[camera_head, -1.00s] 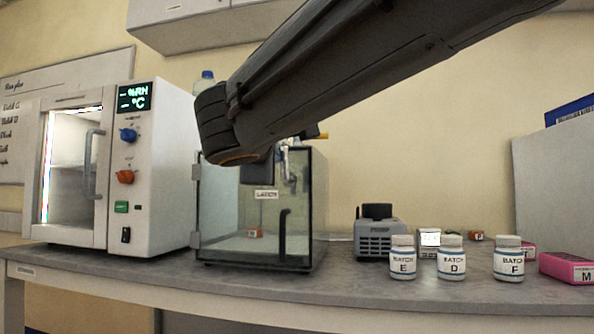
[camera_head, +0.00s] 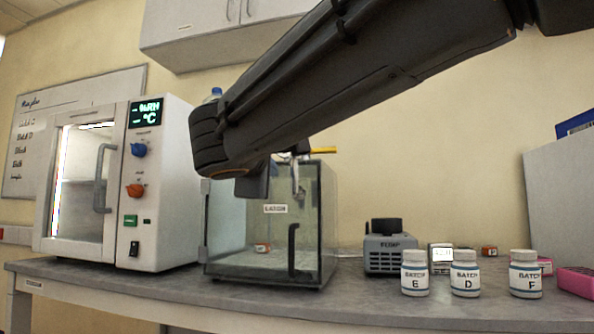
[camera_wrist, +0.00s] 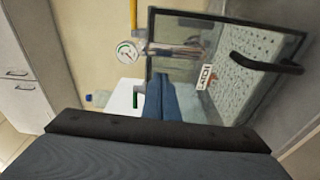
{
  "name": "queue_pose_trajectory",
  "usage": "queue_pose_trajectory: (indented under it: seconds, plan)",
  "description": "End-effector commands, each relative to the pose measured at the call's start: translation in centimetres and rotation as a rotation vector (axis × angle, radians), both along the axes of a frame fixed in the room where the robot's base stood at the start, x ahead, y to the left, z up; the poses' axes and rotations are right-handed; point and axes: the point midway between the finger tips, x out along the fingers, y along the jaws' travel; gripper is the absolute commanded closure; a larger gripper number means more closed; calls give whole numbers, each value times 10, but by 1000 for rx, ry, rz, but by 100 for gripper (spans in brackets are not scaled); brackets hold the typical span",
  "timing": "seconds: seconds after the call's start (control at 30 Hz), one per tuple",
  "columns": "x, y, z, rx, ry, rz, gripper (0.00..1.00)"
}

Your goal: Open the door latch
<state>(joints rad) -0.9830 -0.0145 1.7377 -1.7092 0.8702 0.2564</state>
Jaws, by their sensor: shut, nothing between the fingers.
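The glass chamber (camera_head: 225,262) stands on the bench, with a dark frame, a black door handle (camera_head: 293,250) and a white LATCH label (camera_head: 275,209) on its front. The handle (camera_wrist: 265,64) and label (camera_wrist: 205,76) also show in the wrist view, where the chamber appears turned sideways. My gripper (camera_wrist: 161,92) is shut and empty in the wrist view, its bluish fingers pointing at the chamber front beside the label. Whether it touches the chamber I cannot tell. In the head view my arm covers the chamber's upper left, and the latch itself cannot be made out clearly.
A white oven-like cabinet (camera_head: 172,230) stands close on the chamber's left. A grey device (camera_head: 390,252) and several white batch bottles (camera_head: 415,273) stand to the right on the bench (camera_head: 360,308). A round gauge (camera_wrist: 128,52) shows in the wrist view.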

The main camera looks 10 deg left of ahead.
Motion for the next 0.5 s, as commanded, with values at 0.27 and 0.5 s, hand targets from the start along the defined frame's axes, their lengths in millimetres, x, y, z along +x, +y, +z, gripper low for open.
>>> queue_pose_trajectory:
  seconds: [0.27,0.5]
  plan:
    - [-33,4,2,0,-2,-2,100]
    - [-74,-2,1,0,-1,-3,100]
